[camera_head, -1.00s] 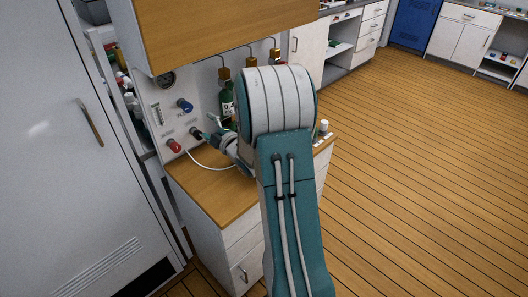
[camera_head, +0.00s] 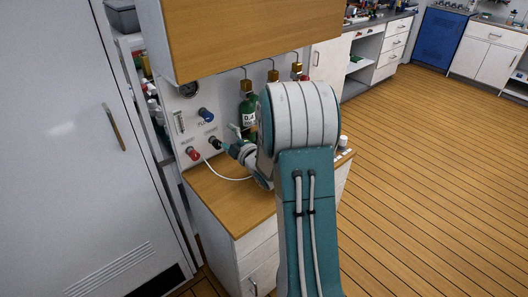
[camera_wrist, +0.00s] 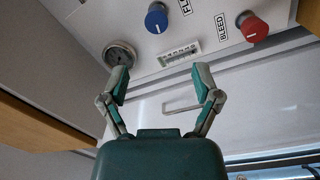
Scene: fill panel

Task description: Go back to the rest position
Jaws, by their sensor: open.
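My gripper (camera_wrist: 162,85) is open in the wrist view, its two fingers spread with nothing between them. In the head view my gripper (camera_head: 228,147) is small and partly hidden by my arm, in front of the white fill panel (camera_head: 178,104). It appears close to the panel's dark knob (camera_head: 214,142); I cannot tell whether it touches. The panel also bears a blue knob (camera_head: 206,115), a red knob (camera_head: 193,153) and a round gauge (camera_head: 189,89).
A green bottle (camera_head: 247,112) stands under brass fittings, close to my arm. A wooden cupboard (camera_head: 250,40) overhangs the panel, and a wooden counter (camera_head: 230,206) lies below. A white hose (camera_head: 228,178) runs across there. A white door (camera_head: 70,160) stands left; open floor (camera_head: 430,180) lies right.

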